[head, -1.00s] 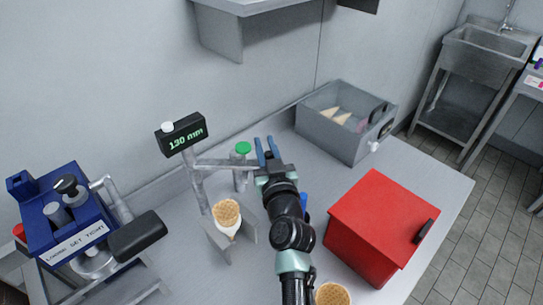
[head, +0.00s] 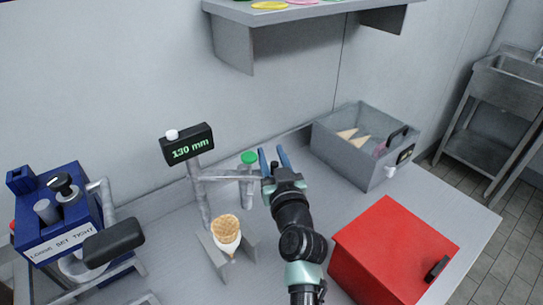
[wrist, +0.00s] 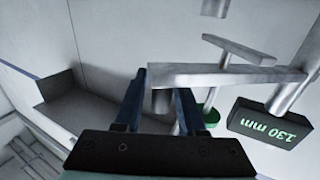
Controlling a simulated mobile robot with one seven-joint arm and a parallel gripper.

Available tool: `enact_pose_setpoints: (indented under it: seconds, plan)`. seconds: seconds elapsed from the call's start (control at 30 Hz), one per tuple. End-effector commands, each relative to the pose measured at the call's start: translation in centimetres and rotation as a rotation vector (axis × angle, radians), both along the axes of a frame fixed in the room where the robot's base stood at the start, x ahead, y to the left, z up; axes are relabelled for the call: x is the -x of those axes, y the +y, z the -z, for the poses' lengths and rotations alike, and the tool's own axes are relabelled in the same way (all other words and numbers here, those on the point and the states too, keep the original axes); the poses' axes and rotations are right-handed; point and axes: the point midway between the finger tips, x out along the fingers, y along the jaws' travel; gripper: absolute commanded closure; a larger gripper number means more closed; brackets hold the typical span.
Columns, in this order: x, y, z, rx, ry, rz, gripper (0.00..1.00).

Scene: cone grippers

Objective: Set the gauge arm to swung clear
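The gauge arm (head: 228,178) is a grey bar that runs right from a post (head: 201,190) topped by a dark display (head: 187,144) reading 130 mm. In the wrist view the gauge arm (wrist: 225,76) crosses above my fingers, and the display (wrist: 268,122) is upside down. My gripper (head: 271,154) is at the bar's right end. Its two blue fingers (wrist: 160,85) are apart, with a short grey peg (wrist: 160,102) below the bar showing between them. I cannot tell whether either finger touches the peg.
A green-capped rod (head: 249,158) stands just left of my fingers. A cone (head: 227,230) sits in a grey holder in front of the post. A blue machine (head: 60,225) is at left, a red box (head: 393,250) at right, and a grey bin (head: 345,160) behind.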

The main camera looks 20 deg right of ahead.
Motion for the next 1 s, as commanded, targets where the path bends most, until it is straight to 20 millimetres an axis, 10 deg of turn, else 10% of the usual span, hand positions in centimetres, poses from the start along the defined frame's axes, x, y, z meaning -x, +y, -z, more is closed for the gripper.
enact_pose_setpoints:
  seconds: [0.47, 1.0]
  plan:
    - [0.6, 0.2, 0.1, 0.000, 0.001, -0.002, 0.48]
    - [9.5, 0.9, 0.3, 0.000, 0.001, 0.000, 0.48]
